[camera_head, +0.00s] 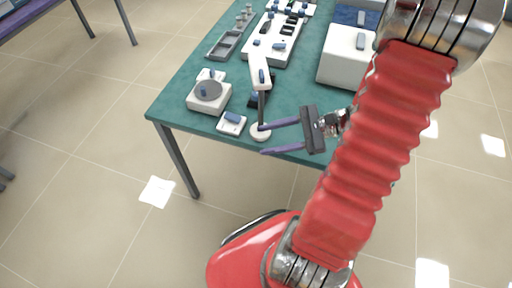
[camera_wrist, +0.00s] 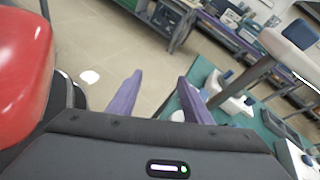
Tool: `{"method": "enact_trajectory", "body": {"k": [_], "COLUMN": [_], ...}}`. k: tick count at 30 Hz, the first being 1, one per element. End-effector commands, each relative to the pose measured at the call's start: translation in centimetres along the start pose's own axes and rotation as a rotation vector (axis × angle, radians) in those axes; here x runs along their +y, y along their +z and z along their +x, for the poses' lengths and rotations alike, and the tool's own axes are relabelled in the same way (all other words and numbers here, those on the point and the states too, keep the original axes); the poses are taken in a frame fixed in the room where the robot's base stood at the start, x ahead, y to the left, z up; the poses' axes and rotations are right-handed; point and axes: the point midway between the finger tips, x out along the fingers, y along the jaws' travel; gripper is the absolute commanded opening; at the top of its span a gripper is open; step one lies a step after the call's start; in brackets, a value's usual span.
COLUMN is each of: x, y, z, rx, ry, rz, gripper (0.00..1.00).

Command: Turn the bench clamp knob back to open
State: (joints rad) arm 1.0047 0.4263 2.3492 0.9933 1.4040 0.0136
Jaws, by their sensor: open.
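A white arm-like fixture (camera_head: 259,72) on a dark post stands at the front edge of the green bench (camera_head: 196,128). A round pale disc (camera_head: 259,134), which looks like the clamp knob, sits at the post's foot on that edge. My gripper (camera_head: 262,140) is open with two purple fingers, reaching in from the right. In the head view the upper finger overlaps the disc and the lower one lies below it; I cannot tell whether they touch it. In the wrist view my fingers (camera_wrist: 158,92) are apart with nothing visible between them but floor and bench edge. The post (camera_wrist: 240,82) rises to their right; the knob is not clearly visible there.
A white balance-like device (camera_head: 209,104) and a small white block (camera_head: 231,124) stand left of the post. A large white box (camera_head: 346,57) stands at the right, and a grey tray (camera_head: 226,44) lies farther back.

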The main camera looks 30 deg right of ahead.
Motion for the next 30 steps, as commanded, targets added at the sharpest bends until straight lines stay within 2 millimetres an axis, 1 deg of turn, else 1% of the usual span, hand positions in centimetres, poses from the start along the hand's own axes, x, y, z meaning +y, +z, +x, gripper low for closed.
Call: {"method": "enact_trajectory", "body": {"k": [3, 15, 24, 30], "x": [0.4, 1.8, 2.9, 3.3], "y": [0.9, 3.2, 4.7, 5.2], "z": [0.6, 2.1, 2.8, 3.0], "rx": [0.024, 0.107, 0.169, 0.198], "ry": [0.054, 0.223, 0.339, 0.388], "rz": [-0.047, -0.199, -0.318, -0.373], "gripper": [0.45, 0.45, 0.45, 0.45]}}
